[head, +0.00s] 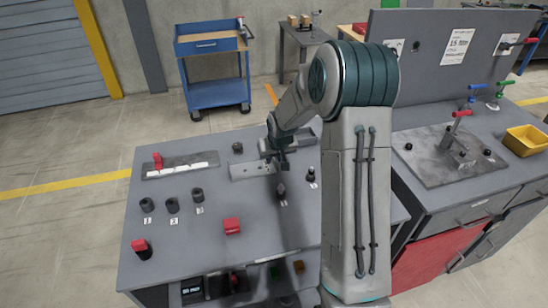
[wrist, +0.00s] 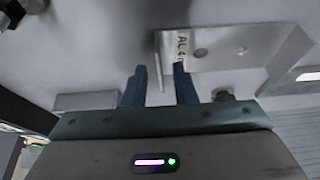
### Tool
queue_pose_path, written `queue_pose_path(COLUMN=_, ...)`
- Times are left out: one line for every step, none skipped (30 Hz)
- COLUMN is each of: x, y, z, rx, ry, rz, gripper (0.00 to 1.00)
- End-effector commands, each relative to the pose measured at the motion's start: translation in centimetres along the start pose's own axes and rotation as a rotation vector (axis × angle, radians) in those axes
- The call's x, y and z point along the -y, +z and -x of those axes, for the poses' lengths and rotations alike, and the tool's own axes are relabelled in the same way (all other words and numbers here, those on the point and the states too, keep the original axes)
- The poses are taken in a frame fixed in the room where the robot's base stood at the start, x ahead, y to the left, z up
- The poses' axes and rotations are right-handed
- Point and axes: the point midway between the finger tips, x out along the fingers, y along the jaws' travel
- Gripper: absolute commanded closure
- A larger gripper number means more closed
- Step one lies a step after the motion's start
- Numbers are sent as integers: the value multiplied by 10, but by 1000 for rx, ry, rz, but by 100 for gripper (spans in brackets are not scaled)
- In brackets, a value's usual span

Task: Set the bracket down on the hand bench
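The bracket (wrist: 215,48) is a light grey metal plate with holes, marked "AL 4" and partly cut off by my finger, with a thin upright flange at its left end. In the wrist view my gripper (wrist: 160,68) has its two dark blue fingers apart, one on each side of the flange, with a gap showing beside it. In the head view my gripper (head: 279,165) is low over the grey bench (head: 190,240), by a light grey plate with holes (head: 250,171). My arm hides part of that area; contact between bracket and bench is hard to tell.
On the bench are several dark cylinders (head: 172,205), a red block (head: 232,226), a red-topped part (head: 141,248) and a strip with a red clamp (head: 180,164). A second bench with a fixture plate (head: 450,155) and yellow bin (head: 525,140) stands right. The bench's front middle is fairly clear.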

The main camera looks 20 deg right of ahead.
Motion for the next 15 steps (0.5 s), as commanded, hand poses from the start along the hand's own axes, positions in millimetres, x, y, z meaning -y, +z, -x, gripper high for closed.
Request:
queue_pose_path(x=0, y=0, z=0, rx=0, ry=0, rz=0, gripper=75)
queue_pose_path(x=0, y=0, z=0, rx=0, ry=0, rz=0, gripper=75)
queue_pose_path(x=0, y=0, z=1, rx=0, ry=0, rz=0, gripper=75)
queue_pose_path(x=0, y=-1, z=1, rx=0, ry=0, rz=0, gripper=75)
queue_pose_path(x=0, y=-1, z=2, rx=0, ry=0, rz=0, gripper=75)
queue_pose_path(x=0, y=-2, z=5, rx=0, ry=0, rz=0, gripper=75)
queue_pose_path(x=0, y=-2, z=6, rx=-1, ry=0, rz=0, gripper=75)
queue_pose_path(x=0, y=-2, z=9, rx=-2, ry=1, rz=-1, gripper=75)
queue_pose_path(x=-1, y=-2, z=14, rx=-4, ry=1, rz=-1, gripper=75)
queue_pose_path(x=-1, y=-2, z=18, rx=-5, ry=1, rz=-1, gripper=75)
queue_pose_path(x=-1, y=-2, z=23, rx=-5, ry=1, rz=-1, gripper=75)
queue_pose_path(x=-1, y=-2, z=30, rx=-5, ry=1, rz=-1, gripper=75)
queue_pose_path(x=-1, y=-2, z=35, rx=-5, ry=1, rz=-1, gripper=75)
queue_pose_path(x=-1, y=-2, z=41, rx=-5, ry=2, rz=-1, gripper=75)
queue_pose_path(x=-1, y=-2, z=49, rx=-5, ry=2, rz=-2, gripper=75)
